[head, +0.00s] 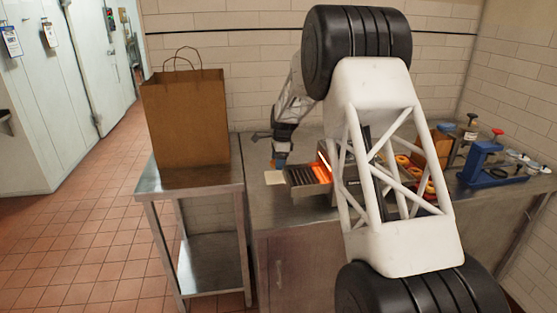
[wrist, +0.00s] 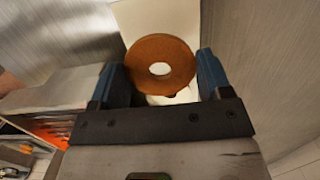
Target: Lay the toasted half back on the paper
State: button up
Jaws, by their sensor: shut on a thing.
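My gripper (head: 279,162) is low over the left end of the steel counter in the head view. In the wrist view its blue fingers (wrist: 161,78) are shut on the toasted half (wrist: 160,48), a browned ring with a hole, held between them at its sides. The pale paper (head: 274,177) lies on the counter just below the gripper in the head view. It also shows behind the half in the wrist view (wrist: 150,18). I cannot tell whether the half touches the paper. The half is too small to make out in the head view.
A toaster with a glowing orange opening (head: 323,167) and a dark slotted tray (head: 304,175) stands right beside the paper. Bagels (head: 402,161) and a blue device (head: 483,163) are farther right. A brown paper bag (head: 186,118) stands on the side table (head: 222,180) at left.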

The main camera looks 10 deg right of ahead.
aim_at(277, 177)
jog(key=shift+f, duration=2.35)
jog(key=o, duration=1)
jog(key=shift+r, duration=0.1)
jog(key=shift+r, duration=3.4)
